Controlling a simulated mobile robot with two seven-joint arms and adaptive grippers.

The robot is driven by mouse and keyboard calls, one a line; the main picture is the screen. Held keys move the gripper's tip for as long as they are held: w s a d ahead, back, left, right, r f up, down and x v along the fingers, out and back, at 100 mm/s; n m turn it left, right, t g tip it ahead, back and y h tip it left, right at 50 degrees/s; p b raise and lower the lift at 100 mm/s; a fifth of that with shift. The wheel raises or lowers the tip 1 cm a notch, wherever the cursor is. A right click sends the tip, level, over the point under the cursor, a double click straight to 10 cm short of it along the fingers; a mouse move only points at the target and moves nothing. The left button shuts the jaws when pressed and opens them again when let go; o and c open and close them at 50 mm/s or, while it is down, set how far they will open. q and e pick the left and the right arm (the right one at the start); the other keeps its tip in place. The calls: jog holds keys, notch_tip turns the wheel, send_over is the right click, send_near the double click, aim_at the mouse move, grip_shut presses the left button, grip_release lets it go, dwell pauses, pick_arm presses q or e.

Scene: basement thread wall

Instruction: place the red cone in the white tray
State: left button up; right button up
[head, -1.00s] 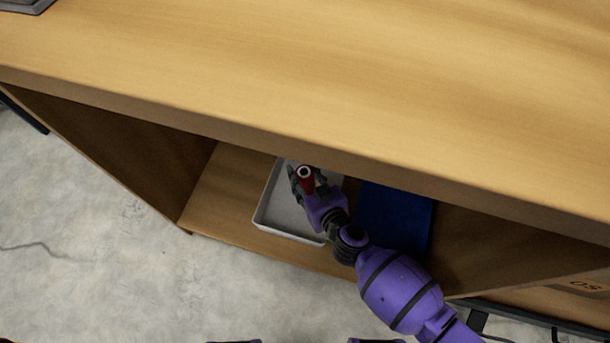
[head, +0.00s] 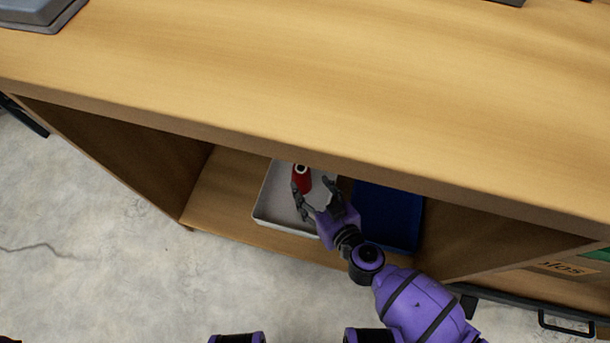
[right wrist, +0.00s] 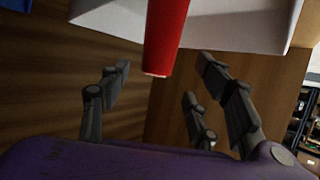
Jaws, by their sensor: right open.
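The red cone (head: 301,179) stands in the white tray (head: 270,208) on the shelf under the tabletop. In the right wrist view the red cone (right wrist: 165,38) is just beyond the fingertips, with the pale wall of the white tray (right wrist: 245,24) beside it. My right gripper (head: 315,190) is open and empty, its fingers apart and a little below and right of the cone in the head view. The right gripper's fingers (right wrist: 165,75) also show spread in the right wrist view. My left gripper is not in view.
A blue tray (head: 392,215) lies to the right of the white tray on the same shelf (head: 205,195). A grey object (head: 40,12) sits on the tabletop at upper left.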

jog(key=p+v, duration=0.1)
jog(key=v, duration=0.3)
dwell(0.3)
